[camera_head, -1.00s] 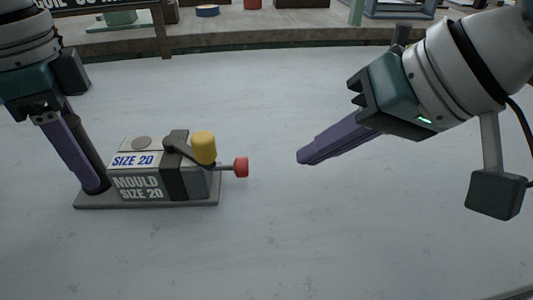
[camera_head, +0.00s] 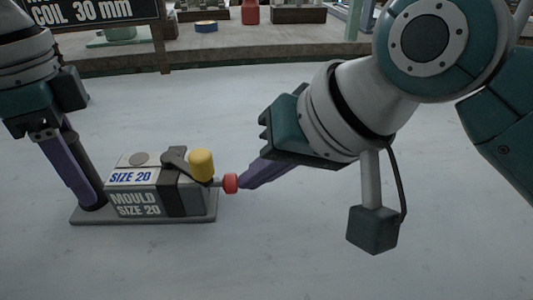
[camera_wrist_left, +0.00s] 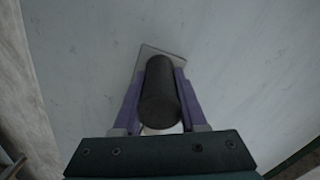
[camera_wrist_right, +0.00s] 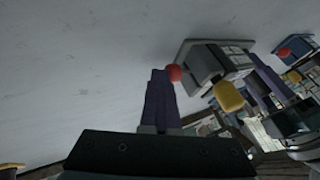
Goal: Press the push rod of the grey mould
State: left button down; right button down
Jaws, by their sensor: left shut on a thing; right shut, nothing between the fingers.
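The grey mould (camera_head: 138,200), lettered "MOULD SIZE 20", stands on a flat base plate on the table, with a dark band and a lever with a yellow knob (camera_head: 201,164). Its push rod ends in a red knob (camera_head: 231,183) on the right side. My left gripper (camera_head: 92,204) is shut on a dark upright post (camera_wrist_left: 160,92) at the mould's left end. My right gripper (camera_head: 243,184) is shut and empty, its fingertips at the red knob, touching or almost touching it. In the right wrist view the red knob (camera_wrist_right: 174,73) is beside the fingertips.
The pale table (camera_head: 300,240) is clear in front of and behind the mould. At the back, a shelf (camera_head: 260,45) carries a blue round item (camera_head: 206,26), a red container (camera_head: 250,12) and trays. A dark sign (camera_head: 90,10) reads "COIL 30 mm".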

jog(key=shift+a, duration=0.85)
jog(key=shift+r, duration=0.1)
jog(key=d, duration=0.4)
jog(key=shift+d+r, duration=0.1)
jog(key=shift+d, duration=0.25)
jog(key=v, duration=0.9)
jog(key=shift+r, duration=0.25)
pick_arm(q)
jog(key=shift+c, duration=1.9)
grip_release()
jog(key=shift+r, duration=0.1)
